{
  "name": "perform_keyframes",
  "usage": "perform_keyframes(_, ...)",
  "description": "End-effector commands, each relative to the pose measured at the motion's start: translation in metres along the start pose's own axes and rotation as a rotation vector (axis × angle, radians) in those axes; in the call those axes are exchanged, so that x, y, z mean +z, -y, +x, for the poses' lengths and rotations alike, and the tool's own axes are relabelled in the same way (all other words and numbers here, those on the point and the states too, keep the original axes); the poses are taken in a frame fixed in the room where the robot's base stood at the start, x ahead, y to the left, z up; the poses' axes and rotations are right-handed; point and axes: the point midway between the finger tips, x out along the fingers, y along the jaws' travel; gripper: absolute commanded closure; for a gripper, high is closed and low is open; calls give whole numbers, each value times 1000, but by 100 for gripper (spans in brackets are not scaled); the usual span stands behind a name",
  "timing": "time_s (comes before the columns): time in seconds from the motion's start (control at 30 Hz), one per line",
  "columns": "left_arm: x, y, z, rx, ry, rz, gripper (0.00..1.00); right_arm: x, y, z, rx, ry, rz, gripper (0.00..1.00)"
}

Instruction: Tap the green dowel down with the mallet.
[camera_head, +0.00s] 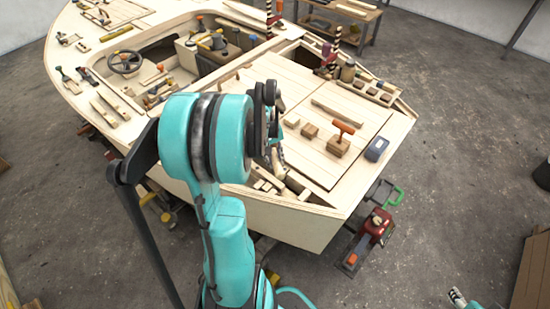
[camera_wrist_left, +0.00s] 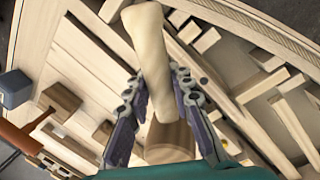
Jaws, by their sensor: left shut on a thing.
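My left gripper (camera_wrist_left: 157,82) is shut on a pale wooden handle (camera_wrist_left: 147,35), which looks like the mallet's. A brown rounded wooden part (camera_wrist_left: 170,143) shows between the fingers; I cannot tell fully how it joins the handle. In the head view, my left gripper (camera_head: 268,130) is over the near edge of the hull's deck, mostly behind my own teal arm. I cannot make out a green dowel in either view. A small part of what seems my right arm (camera_head: 459,298) shows at the bottom right, too cut off to read its jaws.
A wooden block with an orange T-shaped handle (camera_head: 343,128), smaller wooden blocks (camera_head: 310,131) and a dark blue box (camera_head: 376,149) stand on the deck (camera_head: 300,85). A red tool (camera_head: 377,224) and a green handle (camera_head: 397,195) are beside the hull. Open floor lies to the right.

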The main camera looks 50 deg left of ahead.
Motion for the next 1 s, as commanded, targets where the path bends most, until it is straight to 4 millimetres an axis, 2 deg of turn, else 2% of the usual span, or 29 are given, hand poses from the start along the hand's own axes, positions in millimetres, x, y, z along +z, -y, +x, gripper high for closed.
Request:
perform_keyframes(0.57, 0, 0, 2, 0, 0, 0, 100, 1, 0, 1, 0, 0, 0, 56)
perform_keyframes(0.67, -1, 2, 16, 0, 0, 0, 100, 8, 0, 11, 0, 0, 0, 56)
perform_keyframes(0.8, -3, 8, 49, 0, 0, 0, 100, 25, 0, 35, 0, 0, 0, 56)
perform_keyframes(1.0, -2, 5, 33, 0, 0, 0, 100, 16, 0, 22, 0, 0, 0, 56)
